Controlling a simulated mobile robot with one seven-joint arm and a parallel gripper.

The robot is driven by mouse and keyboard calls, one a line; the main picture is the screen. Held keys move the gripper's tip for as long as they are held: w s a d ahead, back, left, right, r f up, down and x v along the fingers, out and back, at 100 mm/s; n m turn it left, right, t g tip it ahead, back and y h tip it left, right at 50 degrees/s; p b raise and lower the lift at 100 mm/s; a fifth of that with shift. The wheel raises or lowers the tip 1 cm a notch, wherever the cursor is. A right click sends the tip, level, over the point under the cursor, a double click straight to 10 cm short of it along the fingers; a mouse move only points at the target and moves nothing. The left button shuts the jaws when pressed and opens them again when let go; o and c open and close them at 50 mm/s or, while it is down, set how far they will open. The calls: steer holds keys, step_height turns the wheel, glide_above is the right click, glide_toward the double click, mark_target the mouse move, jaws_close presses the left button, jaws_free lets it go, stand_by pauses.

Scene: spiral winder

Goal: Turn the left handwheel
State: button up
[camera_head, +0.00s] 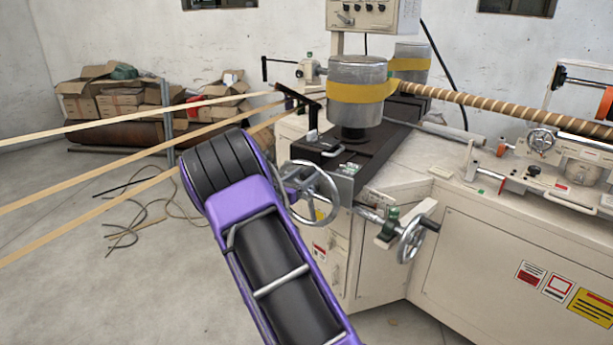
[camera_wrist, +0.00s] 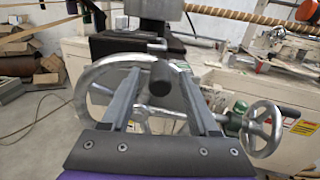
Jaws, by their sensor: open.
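The left handwheel (camera_head: 334,206) is a silver spoked wheel on the front of the winder, partly hidden behind my arm in the head view. In the wrist view its large rim (camera_wrist: 82,92) arcs behind my fingers. Its black handle (camera_wrist: 160,80) points toward the wrist camera and shows between my two grey fingers. My gripper (camera_wrist: 157,88) is open, with a finger on either side of the handle; I cannot tell whether either touches it. In the head view my gripper (camera_head: 292,180) is at the wheel's left side, mostly hidden by my purple arm.
A smaller right handwheel (camera_head: 411,240) sits to the right and also shows in the wrist view (camera_wrist: 263,128). A metal drum with a yellow band (camera_head: 357,92) stands above. Tan strips (camera_head: 215,128) stretch in from the left. Cardboard boxes (camera_head: 120,102) lie by the back wall.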

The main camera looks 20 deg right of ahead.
steer(key=shift+w+d, duration=0.4)
steer(key=shift+d, duration=0.15)
jaws_close()
stand_by(1.1)
